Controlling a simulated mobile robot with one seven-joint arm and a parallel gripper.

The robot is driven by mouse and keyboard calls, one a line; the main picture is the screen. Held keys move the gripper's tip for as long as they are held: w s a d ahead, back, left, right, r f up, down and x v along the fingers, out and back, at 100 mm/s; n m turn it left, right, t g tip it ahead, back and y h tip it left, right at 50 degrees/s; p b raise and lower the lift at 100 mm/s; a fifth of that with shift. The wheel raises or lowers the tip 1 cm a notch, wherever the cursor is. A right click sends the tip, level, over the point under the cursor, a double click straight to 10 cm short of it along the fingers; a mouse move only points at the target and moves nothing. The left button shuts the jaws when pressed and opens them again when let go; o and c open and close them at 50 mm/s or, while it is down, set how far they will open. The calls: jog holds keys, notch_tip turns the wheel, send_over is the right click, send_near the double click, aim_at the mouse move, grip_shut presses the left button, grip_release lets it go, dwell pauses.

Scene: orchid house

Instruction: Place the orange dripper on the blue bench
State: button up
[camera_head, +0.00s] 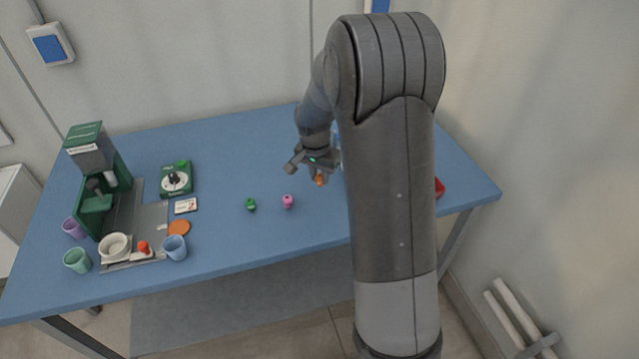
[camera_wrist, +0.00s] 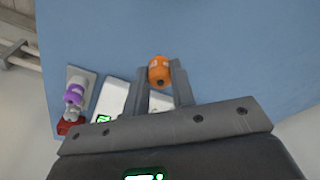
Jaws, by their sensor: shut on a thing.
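The small orange dripper (camera_head: 320,181) is between the fingertips of my gripper (camera_head: 316,174), toward the right of the blue bench (camera_head: 230,140). In the wrist view, the orange dripper (camera_wrist: 159,71) sits at the ends of the two fingers of my gripper (camera_wrist: 161,80), which are shut on it. The bench's blue top (camera_wrist: 230,45) shows behind and around it. Whether the dripper touches the bench or hangs just above it, I cannot tell. My arm hides part of the right side of the bench in the head view.
A green dripper (camera_head: 250,204) and a pink one (camera_head: 287,201) stand left of my gripper. A green machine (camera_head: 100,180), cups and a green box (camera_head: 176,179) fill the bench's left side. A purple item (camera_wrist: 74,94) and a red one (camera_wrist: 69,127) show in the wrist view.

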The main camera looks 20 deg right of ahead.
aim_at(320, 184)
jog(key=shift+f, duration=1.75)
jog(key=shift+f, duration=0.15)
jog(key=o, duration=1)
jog(key=shift+c, duration=0.2)
notch_tip(320, 184, up, 12)
jog(key=s+a, duration=0.1)
jog(key=s+a+r+n+t, duration=0.2)
jog(key=s+a+r+n, duration=0.15)
jog(key=s+r, duration=0.85)
jog(key=s+a+r+n+t+y, duration=0.1)
jog(key=s+n, duration=0.4)
jog(key=s, duration=1.2)
jog(key=shift+r+t, duration=0.15)
jog(key=shift+t, duration=0.55)
